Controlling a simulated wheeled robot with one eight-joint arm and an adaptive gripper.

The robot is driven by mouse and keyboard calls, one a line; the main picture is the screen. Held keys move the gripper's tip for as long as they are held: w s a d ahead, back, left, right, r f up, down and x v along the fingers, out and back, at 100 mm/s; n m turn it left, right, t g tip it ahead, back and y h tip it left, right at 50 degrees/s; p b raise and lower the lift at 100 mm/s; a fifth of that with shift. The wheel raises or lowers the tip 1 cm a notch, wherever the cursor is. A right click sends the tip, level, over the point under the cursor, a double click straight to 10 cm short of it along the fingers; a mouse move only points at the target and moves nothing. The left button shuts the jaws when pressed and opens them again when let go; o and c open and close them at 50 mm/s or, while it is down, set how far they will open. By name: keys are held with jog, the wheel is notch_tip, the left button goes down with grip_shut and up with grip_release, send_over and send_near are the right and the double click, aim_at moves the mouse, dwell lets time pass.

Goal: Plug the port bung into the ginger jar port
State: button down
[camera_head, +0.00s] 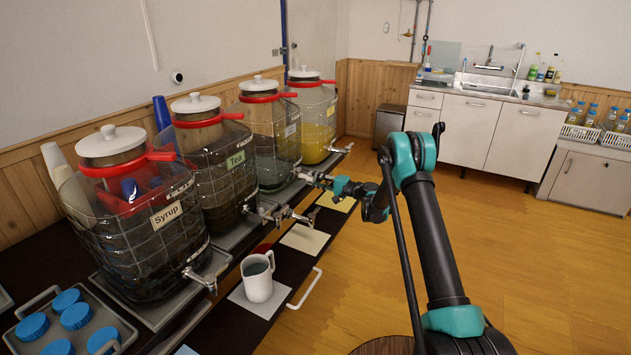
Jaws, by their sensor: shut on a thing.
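Four big clear jars with white lids and red collars stand in a row. The nearest is labelled Syrup (137,235) and the one behind it Tea (222,178). The labels on the third jar (268,140) and the farthest jar (318,118), which holds yellow liquid, are too small to read, so I cannot tell which is ginger. My gripper (304,175) is low in front of the third jar, pointing left towards it. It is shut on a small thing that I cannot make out. Whether that thing touches a jar is unclear. I cannot pick out the port bung or an open port.
Metal taps stick out beside my gripper, including the Syrup tap (202,279) and the farthest jar's tap (340,149). A white mug (258,280) stands on a pale mat below. A tray (122,324) with blue caps is front left. The wooden floor on the right is clear.

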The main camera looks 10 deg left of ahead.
dwell(0.3)
jog(key=c, duration=0.8)
grip_release()
jog(key=shift+c, duration=0.2)
jog(key=shift+d, duration=0.25)
jog(key=shift+s+d, duration=0.15)
jog(key=shift+d, duration=0.2)
jog(key=shift+v, duration=0.95)
jog(key=shift+s+d, duration=0.15)
jog(key=shift+d, duration=0.2)
jog(key=shift+s+d, duration=0.1)
jog(key=shift+d, duration=0.2)
jog(key=v, duration=1.2)
